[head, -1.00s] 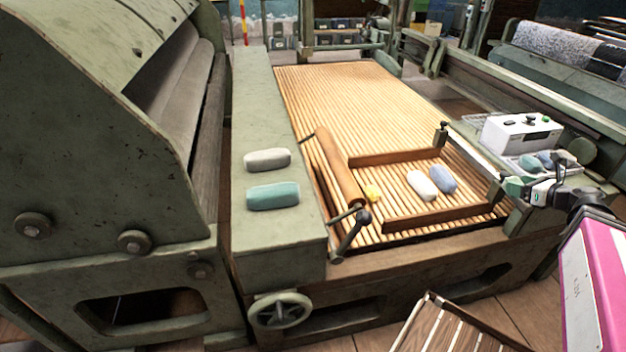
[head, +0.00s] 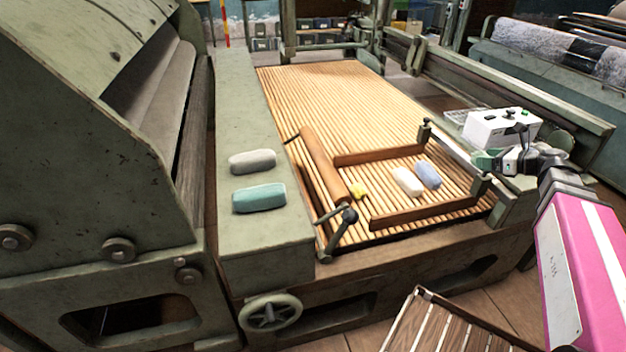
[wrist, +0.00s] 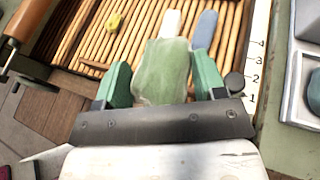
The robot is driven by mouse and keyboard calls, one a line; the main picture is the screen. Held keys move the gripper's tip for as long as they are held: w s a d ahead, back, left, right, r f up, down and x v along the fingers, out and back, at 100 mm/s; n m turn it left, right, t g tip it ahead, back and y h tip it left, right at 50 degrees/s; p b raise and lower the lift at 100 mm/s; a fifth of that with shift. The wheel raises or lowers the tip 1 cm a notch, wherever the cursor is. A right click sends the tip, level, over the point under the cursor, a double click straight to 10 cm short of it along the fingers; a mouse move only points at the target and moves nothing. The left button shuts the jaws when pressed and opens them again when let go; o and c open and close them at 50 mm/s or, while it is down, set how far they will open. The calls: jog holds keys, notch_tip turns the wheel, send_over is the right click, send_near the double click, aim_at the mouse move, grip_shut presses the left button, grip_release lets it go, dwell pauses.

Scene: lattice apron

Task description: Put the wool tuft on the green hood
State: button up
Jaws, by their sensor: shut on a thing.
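My gripper (wrist: 163,85) is shut on a pale green, lumpy wool tuft (wrist: 165,72), held between its two green fingers. In the head view my gripper (head: 487,162) is at the right edge of the slatted lattice, in front of the white control box; the tuft is hard to make out there. The green hood (head: 95,65) is the large sloping machine cover at the far left, well away from my gripper. Beside it runs a flat green ledge (head: 235,110) bearing a grey block (head: 252,161) and a teal block (head: 258,198).
A white piece (head: 407,181), a blue piece (head: 428,174) and a yellow lump (head: 358,191) lie on the lattice (head: 320,95), near wooden rails (head: 425,214) and a roller (head: 322,165). The white control box (head: 495,126) stands behind my gripper. A slatted crate (head: 410,330) is in front.

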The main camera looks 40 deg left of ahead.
jog(key=s+a+r+n+g, duration=0.1)
jog(key=s+a+n+g, duration=0.1)
jog(key=a, duration=2.1)
jog(key=n+g, duration=0.1)
jog(key=g, duration=0.1)
jog(key=shift+s+n+g+y, duration=0.15)
jog(key=shift+n+g+y, duration=0.15)
jog(key=shift+n, duration=0.1)
jog(key=s+a+n+g, duration=0.1)
jog(key=s+a, duration=0.2)
jog(key=a, duration=0.4)
jog(key=s+a+r+n+g, duration=0.1)
jog(key=s+a+g, duration=0.15)
jog(key=a, duration=0.35)
jog(key=s+a+n, duration=0.1)
jog(key=s+a, duration=0.2)
jog(key=a, duration=0.4)
jog(key=s+a+r+n+g+h, duration=0.1)
jog(key=s+a+n+g+h, duration=0.1)
jog(key=s+a, duration=1.3)
jog(key=s+a+r+n+g+h, duration=0.1)
jog(key=s+a+n+g+h, duration=0.2)
jog(key=s+a, duration=1.2)
jog(key=shift+s+a+r+n+g, duration=0.15)
jog(key=shift+s+r+n+g, duration=0.3)
jog(key=shift+s+n, duration=0.45)
jog(key=shift+s+a, duration=0.15)
jog(key=shift+s, duration=0.3)
jog(key=shift+m, duration=0.3)
